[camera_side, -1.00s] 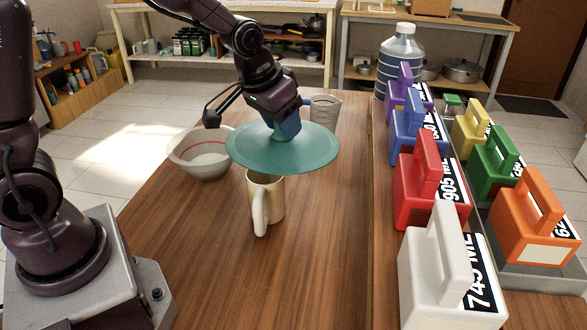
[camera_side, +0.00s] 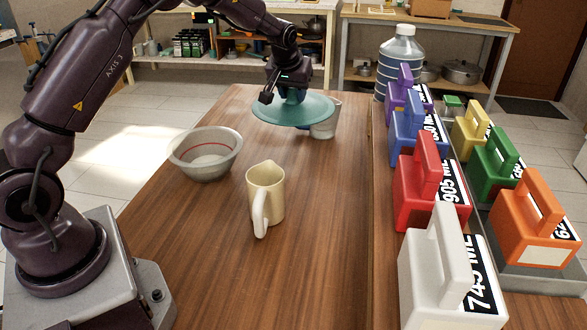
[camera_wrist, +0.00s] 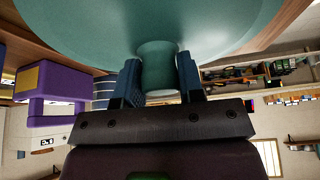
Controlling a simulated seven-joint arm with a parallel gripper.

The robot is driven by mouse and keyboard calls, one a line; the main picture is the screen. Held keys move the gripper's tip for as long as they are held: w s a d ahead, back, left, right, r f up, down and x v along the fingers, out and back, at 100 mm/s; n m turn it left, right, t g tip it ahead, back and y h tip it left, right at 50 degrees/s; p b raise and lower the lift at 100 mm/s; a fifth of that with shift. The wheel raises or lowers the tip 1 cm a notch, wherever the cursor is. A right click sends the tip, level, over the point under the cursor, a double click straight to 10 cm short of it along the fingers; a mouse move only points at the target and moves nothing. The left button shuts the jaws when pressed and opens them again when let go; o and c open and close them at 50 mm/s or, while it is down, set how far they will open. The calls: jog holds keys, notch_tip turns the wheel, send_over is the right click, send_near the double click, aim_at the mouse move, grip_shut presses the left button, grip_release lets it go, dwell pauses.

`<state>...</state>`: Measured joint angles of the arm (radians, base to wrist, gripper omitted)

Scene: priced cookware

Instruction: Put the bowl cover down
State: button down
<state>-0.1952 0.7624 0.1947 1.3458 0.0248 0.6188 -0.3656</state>
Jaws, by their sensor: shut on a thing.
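The bowl cover (camera_side: 292,112) is a round teal disc with a knob on top. My gripper (camera_side: 292,95) is shut on its knob, which shows between the blue fingers in the wrist view (camera_wrist: 160,68). The cover is held roughly level near the far end of the wooden table, and I cannot tell its exact height. The grey bowl with a red line inside (camera_side: 205,155) stands uncovered at the table's left edge.
A cream jug (camera_side: 265,195) stands mid-table, its handle toward the camera. Several coloured, labelled blocks, such as the red one (camera_side: 430,185), line the right side. A large bottle (camera_side: 398,65) stands at the far right. The table (camera_side: 320,230) is clear right of the jug.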

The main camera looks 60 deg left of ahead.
notch_tip(320, 180, down, 18)
jog(key=shift+r, duration=0.15)
dwell(0.3)
jog(key=c, duration=0.7)
grip_release()
jog(key=shift+c, duration=0.2)
